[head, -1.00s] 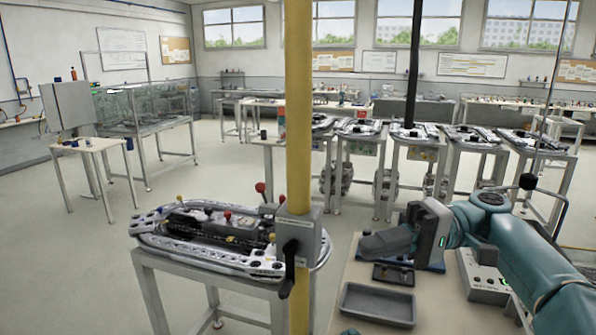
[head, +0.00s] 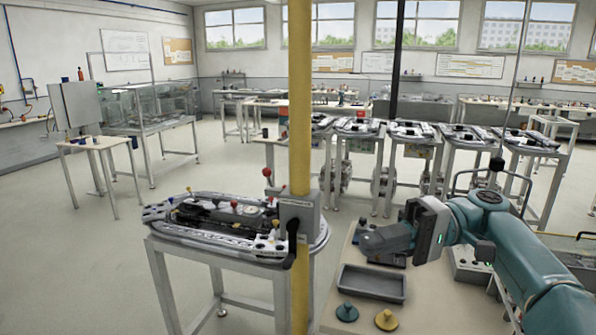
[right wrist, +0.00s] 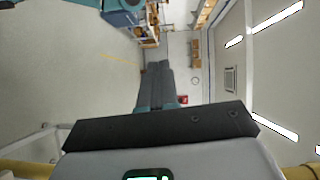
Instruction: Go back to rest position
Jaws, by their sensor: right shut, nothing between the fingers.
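My right gripper (head: 385,240) comes in from the right in the head view, on a teal arm. It is shut and empty, above the light worktop (head: 425,300). In the right wrist view its dark fingers (right wrist: 155,80) are together and point out over open room. My left gripper does not show.
A grey tray (head: 372,283) lies on the worktop, with a teal knobbed piece (head: 347,312) and a yellow one (head: 386,320) in front. A yellow pole (head: 300,120) stands by the ring track (head: 190,236) on its stand.

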